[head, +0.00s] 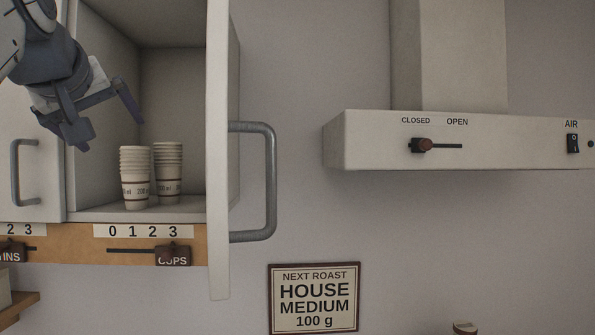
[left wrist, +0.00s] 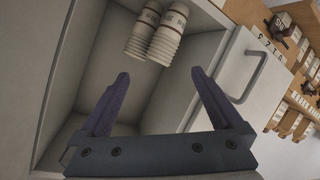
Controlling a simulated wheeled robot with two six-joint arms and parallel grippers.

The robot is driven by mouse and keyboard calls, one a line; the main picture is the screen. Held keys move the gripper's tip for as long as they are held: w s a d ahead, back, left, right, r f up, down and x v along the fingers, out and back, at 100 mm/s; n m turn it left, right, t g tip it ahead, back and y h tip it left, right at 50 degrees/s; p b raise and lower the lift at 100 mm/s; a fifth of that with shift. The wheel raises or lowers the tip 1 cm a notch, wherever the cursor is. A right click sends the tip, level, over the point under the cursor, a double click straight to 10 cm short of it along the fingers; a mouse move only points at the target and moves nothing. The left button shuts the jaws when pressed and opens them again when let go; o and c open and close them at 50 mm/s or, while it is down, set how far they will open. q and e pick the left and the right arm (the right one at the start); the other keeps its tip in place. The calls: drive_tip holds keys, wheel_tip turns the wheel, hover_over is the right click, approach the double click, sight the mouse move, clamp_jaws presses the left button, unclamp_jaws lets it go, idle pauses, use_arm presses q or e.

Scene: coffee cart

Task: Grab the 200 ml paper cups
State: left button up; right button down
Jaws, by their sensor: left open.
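Two stacks of white paper cups with brown bands stand side by side on the floor of an open wall cabinet (head: 100,215). The left stack (head: 135,178) and the right stack (head: 168,172) carry "200 ml" marks in the head view. The left wrist view shows both stacks, one (left wrist: 143,32) and the other (left wrist: 168,36), beyond the fingertips. My left gripper (head: 108,122) is open and empty, up and to the left of the stacks at the cabinet opening. It also shows in the left wrist view (left wrist: 160,75). My right gripper is in neither view.
The cabinet door (head: 218,150) stands open on the right, its handle (head: 272,180) sticking out. A closed door with a handle (head: 18,172) is at left. Below is a "CUPS" slider (head: 173,254) near 2 to 3. A hood (head: 450,140) is at right.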

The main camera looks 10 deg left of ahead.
sight(136, 161)
use_arm(q)
drive_tip(key=w+a+f+n, duration=0.1)
drive_tip(key=w+n, duration=0.2)
drive_tip(key=n, duration=0.6)
drive_tip(key=w+a+f+n+t+h, duration=0.1)
drive_tip(key=w+a+n, duration=0.1)
drive_tip(key=n, duration=0.7)
drive_tip(key=w+a+f+n+h, duration=0.1)
drive_tip(key=w+n, duration=0.3)
drive_tip(key=n, duration=0.5)
drive_tip(key=shift+w+a+f+n+b, duration=0.1)
drive_tip(key=shift+a+f+n+b, duration=0.25)
drive_tip(key=shift+a, duration=0.35)
drive_tip(key=shift+p+x, duration=0.75)
drive_tip(key=shift+x, duration=2)
drive_tip(key=shift+a, duration=0.1)
drive_tip(key=c, duration=1.5)
drive_tip(key=shift+o, duration=0.2)
